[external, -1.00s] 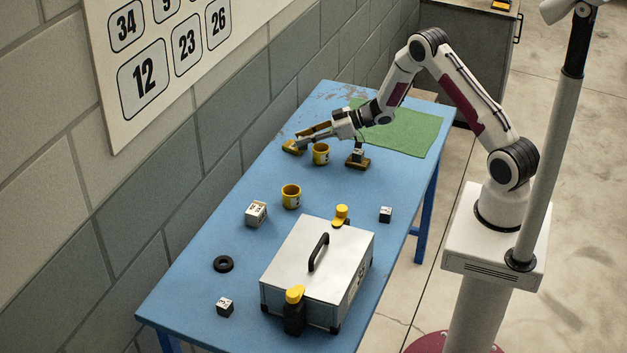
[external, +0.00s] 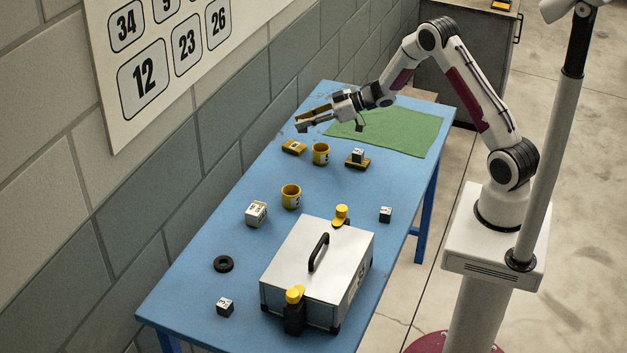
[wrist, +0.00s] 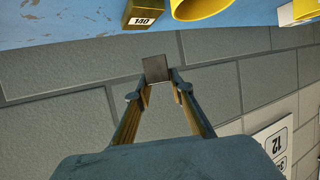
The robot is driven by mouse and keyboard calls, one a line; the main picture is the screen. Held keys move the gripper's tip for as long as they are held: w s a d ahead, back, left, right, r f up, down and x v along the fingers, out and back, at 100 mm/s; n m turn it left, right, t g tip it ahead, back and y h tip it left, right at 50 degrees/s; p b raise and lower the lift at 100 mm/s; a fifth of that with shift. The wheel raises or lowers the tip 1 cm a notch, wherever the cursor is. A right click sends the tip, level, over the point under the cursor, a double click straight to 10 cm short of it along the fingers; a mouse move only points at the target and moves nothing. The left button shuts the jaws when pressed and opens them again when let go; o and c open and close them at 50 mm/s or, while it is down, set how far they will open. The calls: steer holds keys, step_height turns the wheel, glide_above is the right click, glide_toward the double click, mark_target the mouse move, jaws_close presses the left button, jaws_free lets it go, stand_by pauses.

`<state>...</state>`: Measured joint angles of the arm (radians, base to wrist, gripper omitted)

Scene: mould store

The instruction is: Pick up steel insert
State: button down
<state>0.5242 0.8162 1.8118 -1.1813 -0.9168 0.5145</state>
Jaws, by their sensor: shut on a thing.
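The steel insert (wrist: 156,68) is a small dark grey square piece. In the wrist view it sits between the fingertips of my gripper (wrist: 160,84), which is shut on it. In the external view my gripper (external: 303,121) is raised above the far left side of the blue table, near the wall. The insert is too small and dark to make out clearly there.
A brass-coloured block (external: 293,147) and a yellow cup (external: 321,154) stand below my gripper. Nearby are a block with a cube (external: 358,154), another yellow cup (external: 291,196), a green mat (external: 400,130) and, nearer, a metal box (external: 300,270) with a handle.

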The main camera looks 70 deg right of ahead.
steer(key=shift+r, duration=1.75)
steer(key=shift+w, duration=0.1)
steer(key=shift+w+r, duration=0.15)
steer(key=shift+w, duration=1.3)
glide_above(296, 145)
steer(key=shift+f, duration=3.1)
steer(key=shift+f, duration=1.85)
